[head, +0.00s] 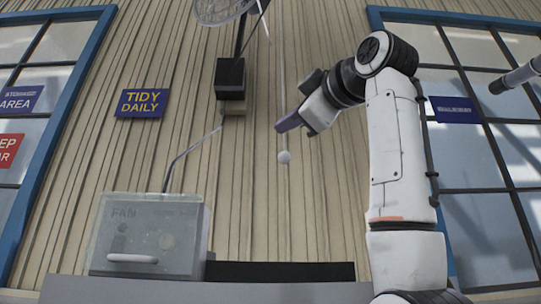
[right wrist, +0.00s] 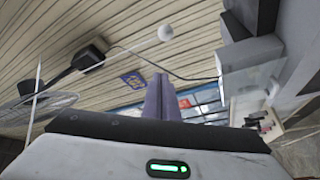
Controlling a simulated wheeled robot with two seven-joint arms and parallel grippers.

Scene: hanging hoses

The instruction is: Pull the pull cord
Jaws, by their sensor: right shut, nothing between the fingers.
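The pull cord ends in a small white ball (head: 284,157), which hangs in front of the plank wall in the head view. The ball also shows in the right wrist view (right wrist: 165,33), with a thin pale cord running from it towards a black wall mount. My left gripper is not in view.
A wire-caged fan (head: 222,8) is at the top, by a black mount (head: 230,75). A grey box marked FAN (head: 150,235) with a pale handle stands lower left. A blue TIDY DAILY sign (head: 139,103) is on the wall. Blue-framed windows flank the wall.

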